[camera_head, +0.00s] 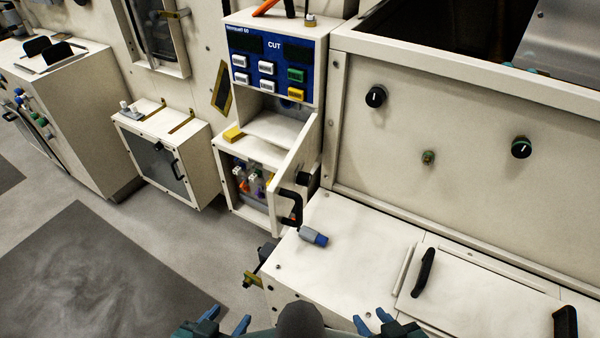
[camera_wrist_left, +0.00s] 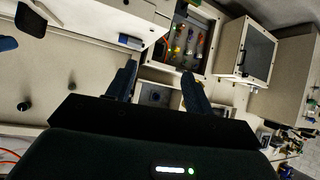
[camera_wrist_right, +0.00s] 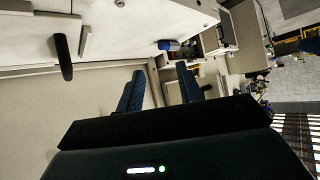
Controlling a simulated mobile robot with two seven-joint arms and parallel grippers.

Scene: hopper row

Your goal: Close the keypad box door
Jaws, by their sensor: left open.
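The keypad box (camera_head: 270,62) has a blue panel with several buttons and the word CUT. Its door (camera_head: 297,160) stands open below the panel, swung out to the right, with a black handle (camera_head: 291,206) on its outer face. My left gripper (camera_head: 230,315) is open and empty at the bottom of the head view, well short of the door. My right gripper (camera_head: 369,316) is open and empty, also away from the door.
A blue-grey connector (camera_head: 313,236) lies on the white bench top (camera_head: 345,245) just right of the door. The bench has black handles (camera_head: 424,272). A small closed cabinet (camera_head: 160,155) stands left of the box. Floor (camera_head: 205,260) is clear in front.

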